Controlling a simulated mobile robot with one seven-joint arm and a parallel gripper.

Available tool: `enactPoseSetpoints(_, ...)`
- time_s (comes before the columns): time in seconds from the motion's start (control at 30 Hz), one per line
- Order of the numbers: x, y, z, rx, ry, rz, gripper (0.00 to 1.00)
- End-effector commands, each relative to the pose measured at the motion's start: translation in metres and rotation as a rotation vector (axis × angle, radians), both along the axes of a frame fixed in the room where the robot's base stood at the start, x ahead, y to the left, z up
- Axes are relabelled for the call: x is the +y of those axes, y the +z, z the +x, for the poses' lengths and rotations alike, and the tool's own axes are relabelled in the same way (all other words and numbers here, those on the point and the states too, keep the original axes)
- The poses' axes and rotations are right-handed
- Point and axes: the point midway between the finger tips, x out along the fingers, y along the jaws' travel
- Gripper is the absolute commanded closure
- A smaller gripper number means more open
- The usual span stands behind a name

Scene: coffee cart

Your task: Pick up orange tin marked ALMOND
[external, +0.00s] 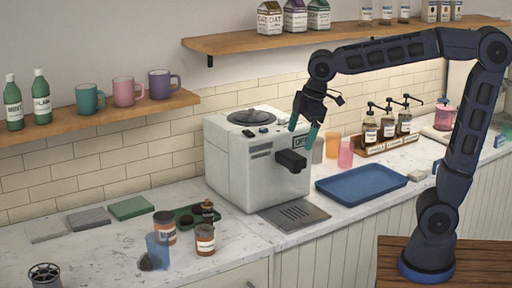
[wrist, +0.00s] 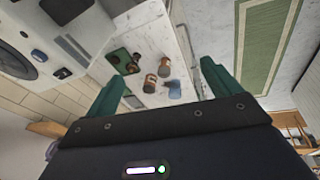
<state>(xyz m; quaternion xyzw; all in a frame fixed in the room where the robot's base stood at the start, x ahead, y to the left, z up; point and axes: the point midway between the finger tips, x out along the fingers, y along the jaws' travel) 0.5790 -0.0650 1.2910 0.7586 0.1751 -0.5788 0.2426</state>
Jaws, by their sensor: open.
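Two orange-brown tins with white labels stand on the left counter, a rear one (external: 165,222) and a front one (external: 205,243). Their labels are too small to read, so I cannot tell which is marked ALMOND. Both also show in the wrist view, one tin (wrist: 164,68) near the other tin (wrist: 150,84), far off between my fingers. My gripper (external: 302,128) is open and empty, with green fingers. It is up in front of the coffee machine, well above and to the right of the tins. The rear tin is partly overlapped by a blue cup.
The blue translucent cup (external: 158,252) stands close to the tins, with a dark heap beside it. A green tray (external: 184,215) with small dark items lies behind them. A shelf (external: 100,120) holds mugs and bottles.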

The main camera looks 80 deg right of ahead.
Motion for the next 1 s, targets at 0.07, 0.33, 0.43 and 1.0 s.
enactPoseSetpoints(0.07, 0.002, -0.001, 0.026, 0.018, 0.059, -0.017, 0.11)
enactPoseSetpoints(0.33, 0.011, -0.009, 0.108, 0.068, 0.275, -0.069, 0.11)
enactPoseSetpoints(0.43, 0.015, -0.016, 0.138, 0.086, 0.357, -0.085, 0.11)
enactPoseSetpoints(1.0, 0.036, -0.096, 0.3, 0.181, 0.816, -0.145, 0.11)
